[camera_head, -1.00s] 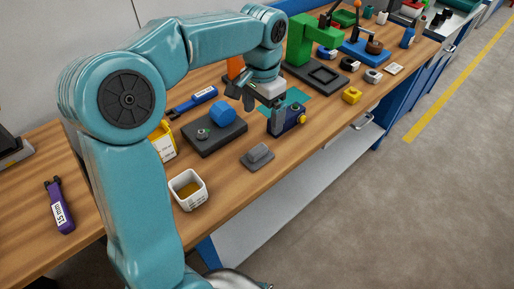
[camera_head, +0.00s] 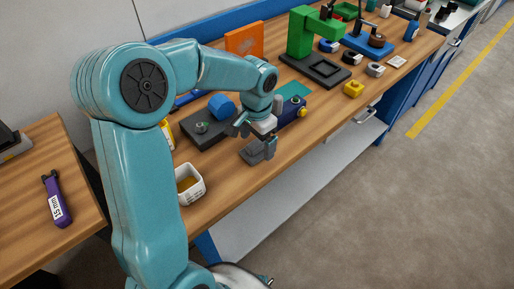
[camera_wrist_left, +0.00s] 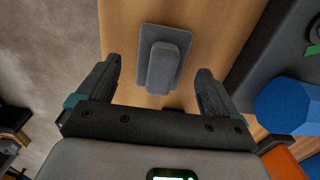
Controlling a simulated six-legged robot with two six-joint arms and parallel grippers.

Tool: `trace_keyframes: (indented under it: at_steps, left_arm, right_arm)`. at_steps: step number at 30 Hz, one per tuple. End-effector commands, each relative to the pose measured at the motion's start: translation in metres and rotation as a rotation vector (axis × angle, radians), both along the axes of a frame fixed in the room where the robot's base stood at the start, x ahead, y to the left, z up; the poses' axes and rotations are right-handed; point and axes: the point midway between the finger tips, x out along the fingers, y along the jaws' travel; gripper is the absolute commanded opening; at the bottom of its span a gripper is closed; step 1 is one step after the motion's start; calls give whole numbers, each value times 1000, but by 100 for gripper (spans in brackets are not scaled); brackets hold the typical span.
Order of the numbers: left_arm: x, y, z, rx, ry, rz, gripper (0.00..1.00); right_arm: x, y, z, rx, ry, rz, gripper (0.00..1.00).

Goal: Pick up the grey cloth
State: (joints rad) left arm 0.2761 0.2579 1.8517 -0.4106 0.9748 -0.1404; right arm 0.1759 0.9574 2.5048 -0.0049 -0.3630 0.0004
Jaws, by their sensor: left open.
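The grey cloth (camera_head: 248,157) lies on the wooden bench near its front edge, partly hidden by my left gripper (camera_head: 260,147) in the head view. In the left wrist view the cloth (camera_wrist_left: 164,62) is a flat grey rectangle with a raised ridge along its middle. There my left gripper (camera_wrist_left: 159,80) is open. Its two fingers stand on either side of the ridge, apart from it, and nothing is between them but bench and cloth. My right gripper is not in view.
A dark blue device with a yellow knob (camera_head: 303,112) is at the right. A yellow block (camera_head: 353,89) lies further right.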

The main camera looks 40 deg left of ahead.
Motion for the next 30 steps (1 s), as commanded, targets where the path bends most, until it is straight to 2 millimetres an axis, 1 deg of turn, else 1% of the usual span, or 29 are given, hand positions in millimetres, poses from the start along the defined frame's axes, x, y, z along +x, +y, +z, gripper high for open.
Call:
trace_keyframes:
  at_steps: [1, 4, 11, 12, 14, 15, 17, 18, 19, 20, 26, 30]
  left_arm:
    - [0, 0, -7, -1, 2, 0, 94]
    - [1, 1, -15, -1, 0, 1, 94]
    - [1, 1, -16, 0, -1, 1, 94]
    - [1, 1, -16, 0, -1, 1, 81]
    - [1, 1, -16, 0, -1, 1, 61]
    - [1, 1, -16, 0, -1, 1, 48]
    - [1, 1, -16, 0, -1, 1, 28]
    - [1, 1, -16, 0, -1, 1, 23]
    - [1, 1, -15, 0, -1, 1, 23]
    - [1, 1, -15, 0, -1, 1, 17]
    - [1, 1, -14, 0, -2, 1, 17]
    - [2, 1, -3, 2, -4, 1, 17]
  right_arm:
    - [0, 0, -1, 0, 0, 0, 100]
    - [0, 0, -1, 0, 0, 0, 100]
    - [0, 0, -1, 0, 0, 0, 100]
    - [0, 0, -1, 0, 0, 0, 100]
    - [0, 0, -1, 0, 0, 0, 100]
    - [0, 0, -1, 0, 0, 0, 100]
    - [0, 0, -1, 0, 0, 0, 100]
    - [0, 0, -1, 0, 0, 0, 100]
    - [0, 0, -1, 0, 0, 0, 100]
    - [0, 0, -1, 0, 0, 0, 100]
    - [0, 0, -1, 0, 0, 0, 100]
    - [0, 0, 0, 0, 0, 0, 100]
